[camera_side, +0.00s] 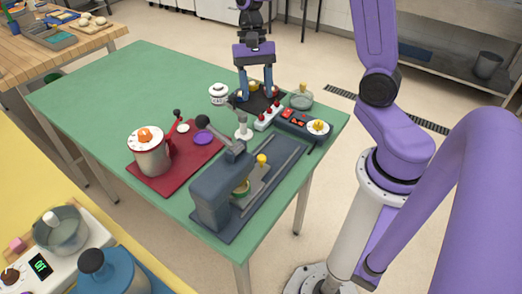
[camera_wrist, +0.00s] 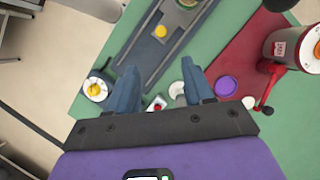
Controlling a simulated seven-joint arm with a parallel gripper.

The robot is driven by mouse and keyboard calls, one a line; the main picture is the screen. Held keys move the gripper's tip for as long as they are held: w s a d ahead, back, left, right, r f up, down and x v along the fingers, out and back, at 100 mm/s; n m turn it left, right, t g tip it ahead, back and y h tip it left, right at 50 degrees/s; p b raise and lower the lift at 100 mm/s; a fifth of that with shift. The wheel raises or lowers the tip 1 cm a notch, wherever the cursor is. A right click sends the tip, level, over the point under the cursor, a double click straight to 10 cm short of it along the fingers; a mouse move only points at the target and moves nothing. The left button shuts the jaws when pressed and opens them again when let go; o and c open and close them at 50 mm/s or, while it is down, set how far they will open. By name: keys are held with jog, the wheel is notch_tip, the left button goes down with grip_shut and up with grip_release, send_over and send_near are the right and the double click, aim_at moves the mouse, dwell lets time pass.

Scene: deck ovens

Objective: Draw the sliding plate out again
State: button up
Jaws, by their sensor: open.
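The sliding plate (camera_side: 256,180) is a grey slab on the rails of a blue-grey base (camera_side: 284,168). A yellow knob (camera_side: 262,159) stands at its near-gripper end. Its other end lies under the head of a dark grey press (camera_side: 214,190), where a green and yellow round piece (camera_side: 241,186) partly shows. The wrist view shows the plate (camera_wrist: 181,19) and yellow knob (camera_wrist: 160,31) near the top, cut off above. My gripper (camera_side: 256,95) is open and empty, pointing down near the table's far end, well apart from the knob. Its fingers (camera_wrist: 158,70) also show in the wrist view.
A control box with red lights (camera_side: 289,114) and a white dial (camera_side: 318,127) stands right of the gripper. Red-topped switches (camera_side: 268,117) and a white-based lever (camera_side: 243,131) stand between gripper and press. A red mat (camera_side: 190,158) with a pot (camera_side: 152,155) lies left.

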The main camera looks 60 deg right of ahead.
send_near(261, 156)
jog(key=x, duration=0.8)
jog(key=shift+s+f, duration=0.15)
jog(key=shift+f, duration=0.1)
